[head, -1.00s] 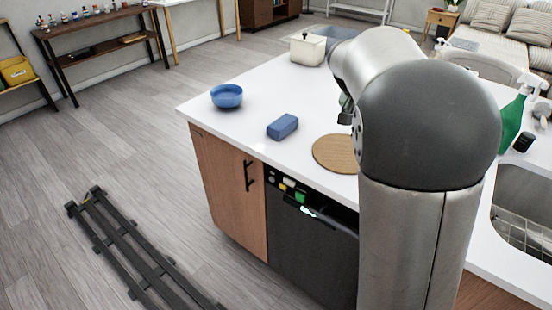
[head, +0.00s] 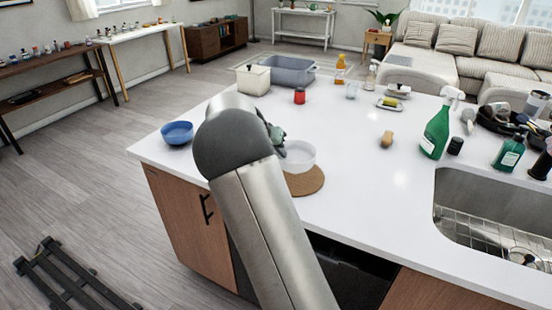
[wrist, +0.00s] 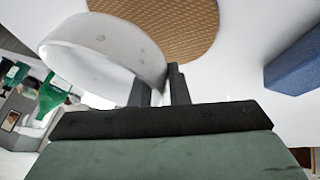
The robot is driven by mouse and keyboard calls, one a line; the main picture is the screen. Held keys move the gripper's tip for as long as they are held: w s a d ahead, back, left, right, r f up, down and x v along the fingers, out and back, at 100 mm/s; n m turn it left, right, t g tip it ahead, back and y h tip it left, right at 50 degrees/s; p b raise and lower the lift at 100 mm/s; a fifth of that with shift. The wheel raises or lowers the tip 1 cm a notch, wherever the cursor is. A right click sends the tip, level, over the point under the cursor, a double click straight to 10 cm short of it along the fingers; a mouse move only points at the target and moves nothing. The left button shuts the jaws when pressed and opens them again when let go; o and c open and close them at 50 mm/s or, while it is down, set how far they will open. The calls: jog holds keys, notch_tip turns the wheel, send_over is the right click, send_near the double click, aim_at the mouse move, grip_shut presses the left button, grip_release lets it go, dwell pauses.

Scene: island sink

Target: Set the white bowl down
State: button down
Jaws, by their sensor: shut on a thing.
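The white bowl (head: 299,158) shows in the head view just right of my arm, over the far part of a round cork mat (head: 307,182). In the wrist view the bowl (wrist: 110,48) is at upper left, its wall between my two dark fingers. The woven mat (wrist: 170,22) shows beyond it. My gripper (wrist: 160,82) is shut on the bowl's wall; in the head view my gripper (head: 278,138) is partly hidden by my arm. I cannot tell whether the bowl's base touches the mat.
A blue bowl (head: 177,132) is left. The sink (head: 490,215) is right.

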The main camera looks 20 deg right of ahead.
jog(key=shift+w+d+f, duration=0.15)
jog(key=shift+w+f, duration=0.55)
jog(key=shift+f, duration=0.1)
jog(key=shift+w+f+p, duration=0.1)
jog(key=shift+f+p, duration=0.25)
jog(key=shift+f, duration=1.3)
jog(key=shift+f, duration=0.15)
jog(key=c, duration=1.4)
grip_release()
